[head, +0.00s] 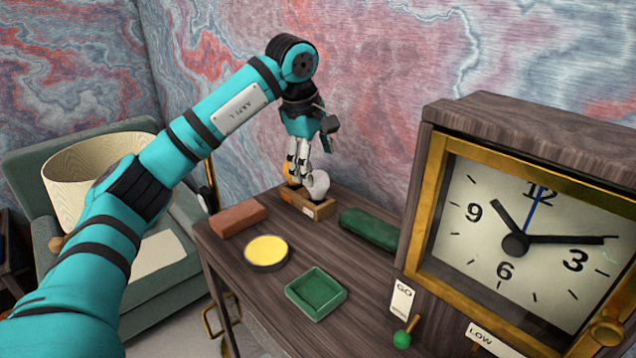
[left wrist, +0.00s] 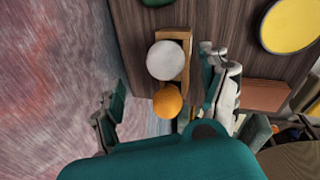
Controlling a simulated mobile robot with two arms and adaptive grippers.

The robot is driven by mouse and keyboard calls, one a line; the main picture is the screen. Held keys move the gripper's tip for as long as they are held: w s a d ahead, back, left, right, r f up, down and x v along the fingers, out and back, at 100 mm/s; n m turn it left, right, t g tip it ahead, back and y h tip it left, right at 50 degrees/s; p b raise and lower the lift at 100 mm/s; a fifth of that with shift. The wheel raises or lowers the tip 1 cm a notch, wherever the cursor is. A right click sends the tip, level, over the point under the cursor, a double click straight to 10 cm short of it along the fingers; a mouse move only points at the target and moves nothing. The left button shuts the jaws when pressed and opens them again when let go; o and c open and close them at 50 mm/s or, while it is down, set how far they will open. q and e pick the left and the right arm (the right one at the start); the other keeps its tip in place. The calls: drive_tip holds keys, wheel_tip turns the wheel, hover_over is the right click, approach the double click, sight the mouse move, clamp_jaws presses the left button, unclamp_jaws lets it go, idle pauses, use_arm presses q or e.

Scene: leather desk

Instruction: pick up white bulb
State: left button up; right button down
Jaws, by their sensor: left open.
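The white bulb (head: 316,184) stands in a small wooden holder (head: 309,208) near the back edge of the desk. An orange bulb (head: 288,170) is beside it at the left, partly hidden by my left gripper (head: 304,163). The gripper hangs over the holder, pointing down, open, its fingers close to the bulbs. In the left wrist view the white bulb (left wrist: 165,60) and the orange bulb (left wrist: 167,101) both appear between the spread fingers of my left gripper (left wrist: 165,80). Whether a finger touches a bulb I cannot tell. My right gripper is not in view.
On the desk are a brown block (head: 238,218), a round yellow-topped tin (head: 266,252), a green tray (head: 316,293) and a dark green case (head: 370,229). A large clock (head: 515,215) stands at the right. The wall is close behind the holder.

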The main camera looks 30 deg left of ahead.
sight(315, 173)
use_arm(q)
drive_tip(key=shift+f, duration=0.25)
drive_tip(key=x, duration=0.1)
drive_tip(key=p+x, duration=0.1)
drive_tip(key=x, duration=0.1)
drive_tip(key=p+x, duration=0.1)
drive_tip(key=x, duration=0.1)
drive_tip(key=shift+s+a, duration=0.1)
drive_tip(key=shift+s, duration=0.3)
drive_tip(key=shift+w+f, duration=0.1)
drive_tip(key=shift+f, duration=0.15)
drive_tip(key=c, duration=1.2)
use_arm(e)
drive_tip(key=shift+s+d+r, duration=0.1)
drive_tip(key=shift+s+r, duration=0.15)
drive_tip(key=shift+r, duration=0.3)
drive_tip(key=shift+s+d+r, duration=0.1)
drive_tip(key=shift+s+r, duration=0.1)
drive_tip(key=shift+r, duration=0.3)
